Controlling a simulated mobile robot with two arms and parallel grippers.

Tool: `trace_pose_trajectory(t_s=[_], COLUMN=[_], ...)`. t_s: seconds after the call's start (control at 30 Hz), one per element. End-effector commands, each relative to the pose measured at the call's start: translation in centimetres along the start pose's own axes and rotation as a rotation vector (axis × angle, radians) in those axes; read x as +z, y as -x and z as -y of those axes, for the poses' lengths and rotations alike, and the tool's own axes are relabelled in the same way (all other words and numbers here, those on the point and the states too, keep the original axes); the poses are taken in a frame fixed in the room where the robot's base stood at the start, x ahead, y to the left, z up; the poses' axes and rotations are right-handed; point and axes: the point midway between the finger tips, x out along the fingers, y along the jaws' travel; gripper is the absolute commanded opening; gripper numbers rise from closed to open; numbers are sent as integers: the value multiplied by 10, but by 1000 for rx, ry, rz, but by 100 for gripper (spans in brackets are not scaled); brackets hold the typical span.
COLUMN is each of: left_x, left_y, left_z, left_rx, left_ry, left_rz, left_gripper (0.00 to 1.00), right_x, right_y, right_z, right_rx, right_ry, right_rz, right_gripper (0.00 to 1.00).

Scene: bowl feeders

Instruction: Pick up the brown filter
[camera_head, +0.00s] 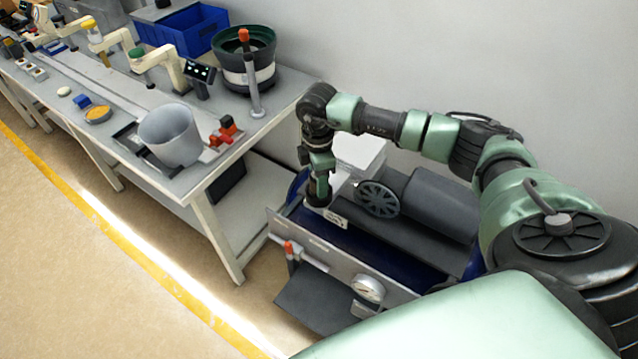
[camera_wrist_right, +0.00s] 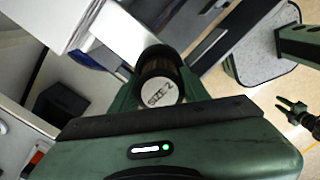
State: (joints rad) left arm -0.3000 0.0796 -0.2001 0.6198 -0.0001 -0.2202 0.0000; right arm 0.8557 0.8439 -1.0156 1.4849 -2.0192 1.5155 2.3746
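My right gripper (camera_head: 320,198) points down over the grey and blue machine at the front right of the workbench. In the right wrist view a dark cylinder with a pale, lettered end face (camera_wrist_right: 160,90) sits between the two green fingers of this gripper (camera_wrist_right: 160,98). I cannot make out the filter in the head view.
The machine has a dark motor (camera_head: 435,205), a spoked wheel (camera_head: 377,199) and a gauge (camera_head: 368,289). The workbench (camera_head: 205,180) to its left carries a grey bucket (camera_head: 170,135), a bowl feeder (camera_head: 245,62) and a blue bin (camera_head: 185,32). The floor at lower left is clear.

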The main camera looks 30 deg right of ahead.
Motion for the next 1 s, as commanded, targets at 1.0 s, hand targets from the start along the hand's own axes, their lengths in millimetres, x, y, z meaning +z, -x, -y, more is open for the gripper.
trace_pose_trajectory(t_s=[1.0], left_x=[3], left_y=[-28], left_z=[0], left_rx=[-1], left_ry=[0], left_rz=[0], left_gripper=[36], right_x=[-1], right_y=[125], right_z=[-2], right_rx=[9], right_ry=[1], right_rz=[-4], right_gripper=[0])
